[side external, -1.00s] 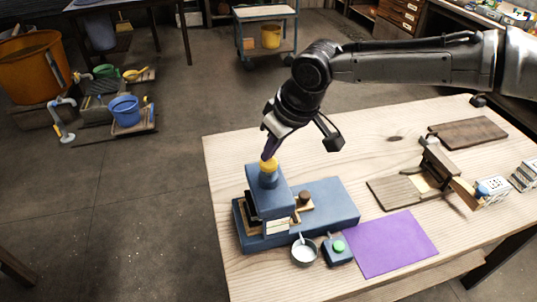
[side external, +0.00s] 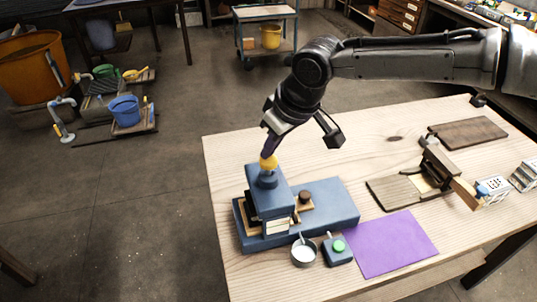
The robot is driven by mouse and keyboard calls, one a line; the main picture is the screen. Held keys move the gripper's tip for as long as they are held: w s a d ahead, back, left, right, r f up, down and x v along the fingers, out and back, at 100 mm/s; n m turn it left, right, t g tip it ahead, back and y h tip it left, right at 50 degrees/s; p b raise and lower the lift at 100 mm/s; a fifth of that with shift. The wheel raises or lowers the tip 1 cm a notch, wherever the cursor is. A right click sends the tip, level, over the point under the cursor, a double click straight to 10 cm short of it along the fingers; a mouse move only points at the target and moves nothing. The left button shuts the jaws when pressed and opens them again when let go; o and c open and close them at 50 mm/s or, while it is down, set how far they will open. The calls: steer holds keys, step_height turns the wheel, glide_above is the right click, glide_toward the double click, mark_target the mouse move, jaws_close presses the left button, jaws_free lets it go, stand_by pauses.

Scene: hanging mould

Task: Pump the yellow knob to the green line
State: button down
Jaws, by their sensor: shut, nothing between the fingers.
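The yellow knob (side external: 268,163) sits on top of the blue upright housing (side external: 266,192) of a press-like device at the left front of the table. My gripper (side external: 268,149) is shut and empty, pointing down with its tips right at the top of the knob. I cannot tell whether the tips touch it. A green line is too small or hidden to make out in this view.
The blue base (side external: 332,204) extends right of the housing. In front are a small bowl (side external: 303,254), a dark box with a green button (side external: 338,246) and a purple mat (side external: 392,244). Wooden fixtures (side external: 396,192) stand right. The table (side external: 228,160) is clear behind the device.

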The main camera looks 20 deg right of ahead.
steer(key=shift+f, duration=1.1)
steer(key=shift+r, duration=1.1)
steer(key=shift+f, duration=1.1)
steer(key=shift+r, duration=4.2)
